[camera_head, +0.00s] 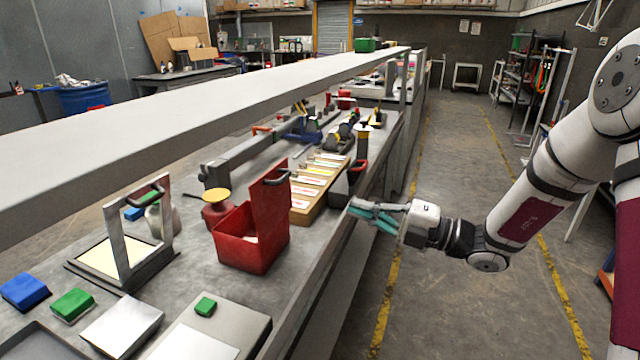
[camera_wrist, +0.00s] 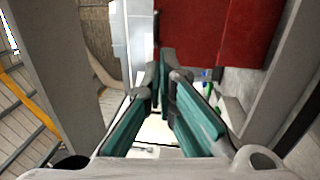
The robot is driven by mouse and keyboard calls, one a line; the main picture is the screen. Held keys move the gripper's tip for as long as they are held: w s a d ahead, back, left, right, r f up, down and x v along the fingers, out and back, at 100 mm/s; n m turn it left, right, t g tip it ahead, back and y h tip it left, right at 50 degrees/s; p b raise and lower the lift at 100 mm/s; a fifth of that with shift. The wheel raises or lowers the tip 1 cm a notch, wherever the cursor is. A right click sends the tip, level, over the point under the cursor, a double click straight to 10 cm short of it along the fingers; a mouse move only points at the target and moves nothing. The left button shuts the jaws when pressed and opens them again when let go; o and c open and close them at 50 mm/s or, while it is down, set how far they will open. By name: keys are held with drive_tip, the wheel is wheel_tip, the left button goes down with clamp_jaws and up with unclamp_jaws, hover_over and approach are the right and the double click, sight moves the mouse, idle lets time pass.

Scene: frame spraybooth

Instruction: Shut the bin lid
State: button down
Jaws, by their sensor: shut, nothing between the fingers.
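The red bin (camera_head: 232,243) stands on the grey workbench, and some pale contents show inside it. Its red lid (camera_head: 270,205) stands open, about upright, on the bin's right side, with a dark handle (camera_head: 284,173) near its top. My gripper (camera_head: 360,210) is shut and empty, to the right of the lid and apart from it, at the bench's front edge. In the wrist view my gripper's teal fingers (camera_wrist: 163,75) are together, and a red surface (camera_wrist: 205,30), probably the bin or lid, shows beyond them.
A long grey shelf (camera_head: 200,95) runs above the bench. A box of labelled cards (camera_head: 318,185) is behind the bin. A red can with a yellow top (camera_head: 216,205) and a metal frame (camera_head: 112,235) are to its left. The aisle floor (camera_head: 450,300) is clear.

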drive_tip(key=x, duration=1.3)
drive_tip(key=shift+w+a, duration=0.25)
drive_tip(key=shift+w, duration=0.2)
drive_tip(key=shift+r, duration=0.15)
